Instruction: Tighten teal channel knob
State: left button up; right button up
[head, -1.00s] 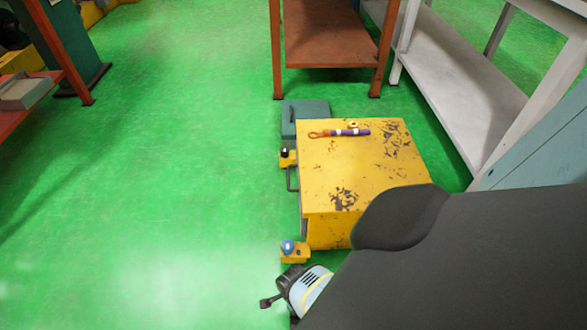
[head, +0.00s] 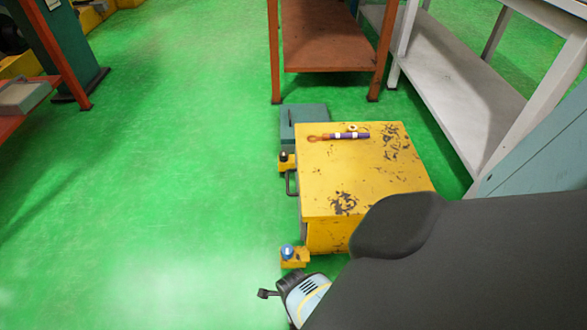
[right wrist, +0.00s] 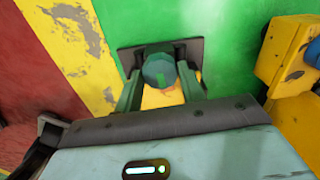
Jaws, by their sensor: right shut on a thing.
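The teal knob (right wrist: 159,70), faceted with a light green mark, sits between the two green fingers of my right gripper (right wrist: 161,85) in the right wrist view. The fingers are shut on its sides. A dark square plate (right wrist: 126,59) shows behind it, and part of a yellow surface (right wrist: 163,97) shows below it, between the fingers. In the head view my right wrist is at the bottom, and the teal knob and fingertips are hidden there. My left gripper is in neither view.
A blue knob (head: 287,251) on a yellow block (head: 294,260) is close by; the block (right wrist: 285,55) also shows at right in the wrist view. A worn yellow cabinet (head: 350,180) carries a purple-and-orange tool (head: 347,136). Green floor (head: 150,180) at left is clear.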

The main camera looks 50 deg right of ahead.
jog(key=shift+s+d, duration=0.1)
jog(key=shift+d, duration=0.05)
jog(key=o, duration=1)
jog(key=shift+c, duration=0.2)
notch_tip(320, 180, up, 8)
jog(key=p, duration=0.5)
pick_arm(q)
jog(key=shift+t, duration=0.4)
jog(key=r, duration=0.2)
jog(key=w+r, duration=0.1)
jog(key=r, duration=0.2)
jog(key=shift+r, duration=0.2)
pick_arm(e)
jog(key=shift+f, duration=0.1)
